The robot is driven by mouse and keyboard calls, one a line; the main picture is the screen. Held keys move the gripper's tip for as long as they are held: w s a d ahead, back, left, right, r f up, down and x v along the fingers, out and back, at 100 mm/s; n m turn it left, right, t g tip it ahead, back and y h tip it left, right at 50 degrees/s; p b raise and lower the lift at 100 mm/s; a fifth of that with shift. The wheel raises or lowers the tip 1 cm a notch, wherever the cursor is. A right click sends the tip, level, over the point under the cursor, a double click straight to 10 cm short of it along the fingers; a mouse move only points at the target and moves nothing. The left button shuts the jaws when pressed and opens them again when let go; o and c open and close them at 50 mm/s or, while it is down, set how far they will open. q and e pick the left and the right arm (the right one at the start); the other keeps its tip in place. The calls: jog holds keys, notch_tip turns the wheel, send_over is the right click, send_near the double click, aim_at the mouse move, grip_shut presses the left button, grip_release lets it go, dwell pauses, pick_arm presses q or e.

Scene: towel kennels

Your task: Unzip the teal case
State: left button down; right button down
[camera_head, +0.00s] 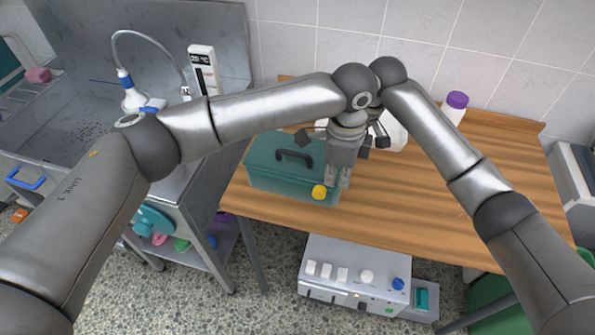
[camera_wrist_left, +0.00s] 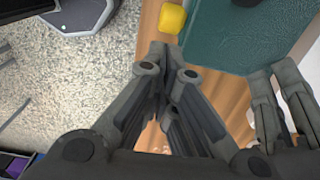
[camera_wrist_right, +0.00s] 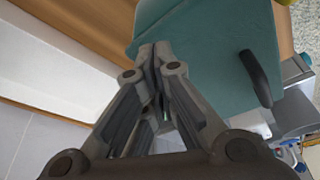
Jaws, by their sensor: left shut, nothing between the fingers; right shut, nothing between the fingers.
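The teal case (camera_head: 265,175) stands on the wooden table, with a dark handle (camera_head: 295,155) on its top. A yellow pull tab (camera_head: 319,192) sits at its front right corner. The left wrist view also shows the tab (camera_wrist_left: 172,18) beside the case (camera_wrist_left: 235,35). My left gripper (camera_head: 338,182) is shut and empty, just right of the tab and apart from it. My right gripper (camera_wrist_right: 158,50) is shut and empty at the edge of the case (camera_wrist_right: 210,50) in the right wrist view; whether it touches is unclear. In the head view the crossing wrists largely hide it.
A white bottle with a purple cap (camera_head: 456,103) stands at the table's back. A white object (camera_head: 393,135) is partly hidden behind my wrists. A steel sink (camera_head: 60,125) is at left. A white control box (camera_head: 355,275) is below the table's front edge. The table's right part is clear.

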jog(key=shift+f, duration=0.5)
dwell(0.6)
pick_arm(q)
jog(key=shift+f, duration=0.15)
jog(key=shift+w+a+f, duration=1)
jog(key=shift+w+a, duration=0.15)
jog(key=shift+a, duration=2.6)
jog(key=shift+w+a+f, duration=1)
jog(key=shift+w+a, duration=0.15)
jog(key=shift+a, duration=2.6)
notch_tip(320, 180, up, 8)
jog(key=d, duration=0.1)
jog(key=shift+s, duration=0.15)
pick_arm(e)
notch_tip(320, 180, up, 7)
